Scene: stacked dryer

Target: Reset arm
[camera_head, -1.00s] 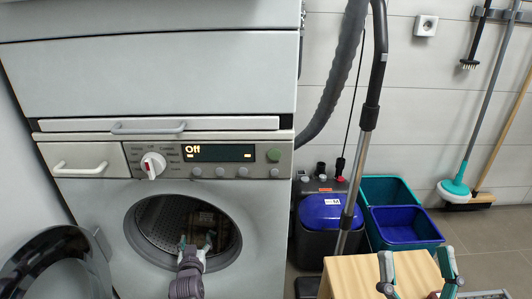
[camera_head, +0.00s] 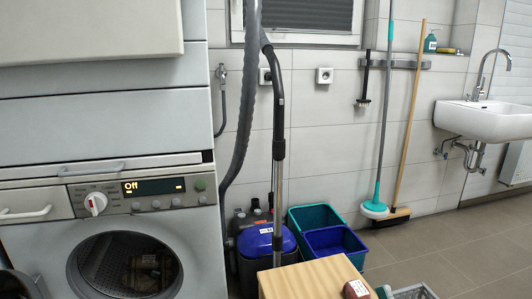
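Neither of my grippers shows clearly in the head view now. The dryer (camera_head: 205,258) stands at the left, with its round drum opening (camera_head: 125,265) uncovered and dark inside. Its door (camera_head: 14,285) is swung open at the lower left edge, mostly cut off. Something pale, too dark to make out, shows inside the drum.
A wooden box or table top (camera_head: 305,280) stands at the bottom middle with a small dark red item (camera_head: 356,289) on it. A grey crate (camera_head: 415,292) is beside it. A vacuum (camera_head: 263,240) and teal and blue buckets (camera_head: 335,242) stand behind. Floor at right is clear.

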